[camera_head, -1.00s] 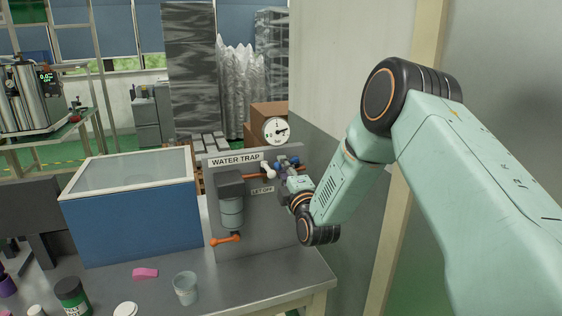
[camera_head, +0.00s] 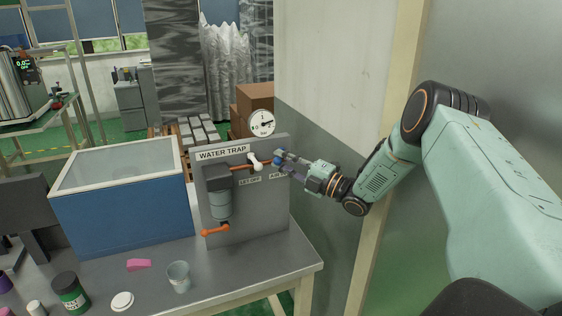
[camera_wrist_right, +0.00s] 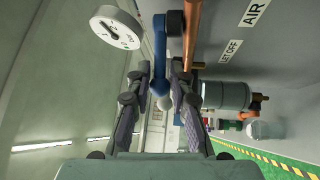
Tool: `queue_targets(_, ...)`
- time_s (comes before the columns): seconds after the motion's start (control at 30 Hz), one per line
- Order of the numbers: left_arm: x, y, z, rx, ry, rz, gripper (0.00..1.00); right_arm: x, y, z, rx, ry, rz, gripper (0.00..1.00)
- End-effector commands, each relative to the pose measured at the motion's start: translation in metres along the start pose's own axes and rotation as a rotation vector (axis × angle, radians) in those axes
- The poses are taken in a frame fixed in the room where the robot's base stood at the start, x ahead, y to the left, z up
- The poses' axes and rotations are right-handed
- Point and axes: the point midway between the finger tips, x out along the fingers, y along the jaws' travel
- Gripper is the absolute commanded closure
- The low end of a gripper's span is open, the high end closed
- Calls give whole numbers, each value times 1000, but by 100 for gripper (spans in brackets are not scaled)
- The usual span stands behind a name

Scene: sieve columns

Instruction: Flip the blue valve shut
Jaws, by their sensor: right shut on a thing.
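The blue valve (camera_head: 277,161) sits at the right end of the orange pipe on the grey WATER TRAP panel (camera_head: 240,222), below the round gauge. In the right wrist view its blue handle (camera_wrist_right: 159,45) lies lengthwise between my fingers. My right gripper (camera_head: 284,160) reaches in from the right and is shut on the blue valve; its fingers (camera_wrist_right: 160,80) stand on either side of the handle. The fingers partly hide the valve in the head view. My left gripper is not in view.
A white valve (camera_head: 255,161) is close to the left of the blue one. The gauge (camera_head: 261,123) stands just above. An orange lever (camera_head: 214,230) is low on the panel. A blue box (camera_head: 125,213) stands left. A cup (camera_head: 178,277) and jars are in front. A wall rises to the right.

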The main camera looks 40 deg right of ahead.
Motion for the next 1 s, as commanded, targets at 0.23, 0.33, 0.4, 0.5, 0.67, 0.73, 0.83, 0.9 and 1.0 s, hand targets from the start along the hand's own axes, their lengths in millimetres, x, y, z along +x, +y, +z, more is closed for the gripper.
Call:
queue_targets(0.23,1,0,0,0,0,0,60,0,4,2,4,39,5,100)
queue_targets(0.33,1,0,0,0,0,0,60,0,4,2,5,43,5,100)
queue_targets(0.4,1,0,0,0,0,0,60,0,4,2,5,43,5,100)
queue_targets(0.5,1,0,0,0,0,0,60,0,4,2,5,43,5,100)
queue_targets(0.67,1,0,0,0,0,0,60,0,4,2,4,43,6,76)
queue_targets(0.73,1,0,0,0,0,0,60,0,4,2,5,43,5,70)
queue_targets(0.83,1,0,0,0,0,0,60,0,3,2,5,42,3,61)
queue_targets(0.9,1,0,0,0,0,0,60,-1,3,2,6,42,2,56)
queue_targets(1.0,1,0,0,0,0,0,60,-1,2,2,7,42,1,56)
